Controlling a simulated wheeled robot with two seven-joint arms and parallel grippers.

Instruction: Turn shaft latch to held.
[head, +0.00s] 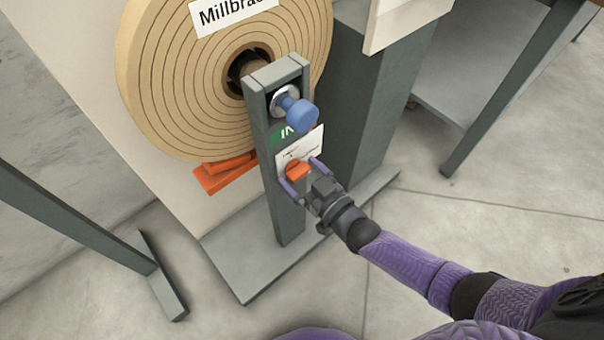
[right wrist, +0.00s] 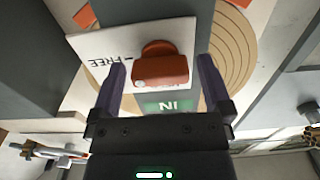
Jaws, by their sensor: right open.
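The shaft latch is an orange knob (head: 297,170) on a white label plate (head: 312,142) fixed to the grey upright post (head: 290,222). In the right wrist view the orange knob (right wrist: 160,66) sits between my fingers, and the plate (right wrist: 90,48) reads "FREE" beside it. My right gripper (head: 304,176) is open, with one finger on each side of the knob; I cannot tell whether they touch it. A blue knob (head: 299,113) on a round metal mount is higher on the post. A green "IN" mark (head: 285,133) lies between the two. My left gripper is not in view.
A large tan spiral roll (head: 165,90) with a "Millbra..." label stands behind the post. Orange blocks (head: 224,172) lie under it. A grey column (head: 370,95) rises to the right. Table legs (head: 505,90) stand farther right; floor (head: 490,210) between is clear.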

